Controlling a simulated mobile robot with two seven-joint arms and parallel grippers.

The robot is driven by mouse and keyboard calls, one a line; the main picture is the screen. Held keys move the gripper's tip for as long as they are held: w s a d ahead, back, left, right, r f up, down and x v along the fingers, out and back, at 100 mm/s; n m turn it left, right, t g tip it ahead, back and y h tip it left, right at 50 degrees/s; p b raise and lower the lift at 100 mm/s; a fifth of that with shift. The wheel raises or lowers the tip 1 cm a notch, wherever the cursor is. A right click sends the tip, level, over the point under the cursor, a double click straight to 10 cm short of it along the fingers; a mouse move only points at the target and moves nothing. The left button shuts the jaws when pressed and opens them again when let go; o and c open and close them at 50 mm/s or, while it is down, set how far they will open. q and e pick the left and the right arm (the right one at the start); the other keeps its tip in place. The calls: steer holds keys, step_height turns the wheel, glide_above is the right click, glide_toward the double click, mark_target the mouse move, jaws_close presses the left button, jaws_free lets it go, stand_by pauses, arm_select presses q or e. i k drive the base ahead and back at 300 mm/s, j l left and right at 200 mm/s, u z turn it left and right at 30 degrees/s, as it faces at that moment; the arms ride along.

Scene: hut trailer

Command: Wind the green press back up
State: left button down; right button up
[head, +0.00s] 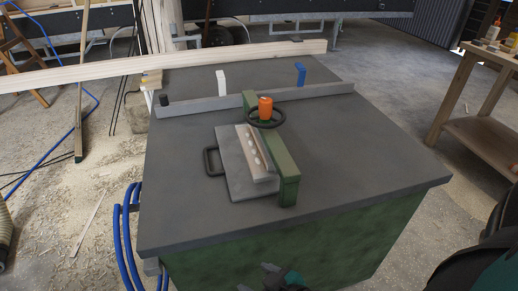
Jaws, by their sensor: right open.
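The green press (283,165) stands on the dark grey bench top (370,150). A black handwheel (279,122) with an orange upright piece (265,107) at its middle sits on top of its green beam. A grey plate (234,183) with a black handle (209,163) lies at the press's left side. A light strip with several pale round spots (257,150) lies along the beam. My right gripper (262,277) shows only in part at the bottom edge, in front of the bench and well apart from the press. It is open. My left gripper is out of view.
A long grey rail (200,104) crosses the bench behind the plate, with a white block (221,79) and a blue block (301,73) beyond it. A long timber (120,70) reaches over the back edge. A wooden table (480,110) stands at right. The bench's right side is clear.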

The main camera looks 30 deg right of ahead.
mark_target(264, 107)
steer(key=k+l, duration=0.1)
steer(key=l, duration=0.3)
steer(key=k+l+u, duration=0.1)
steer(key=l, duration=0.35)
steer(key=k+l, duration=0.1)
steer(key=l, duration=0.3)
steer(key=k+l, duration=0.1)
steer(key=l, duration=0.35)
steer(key=u, duration=0.05)
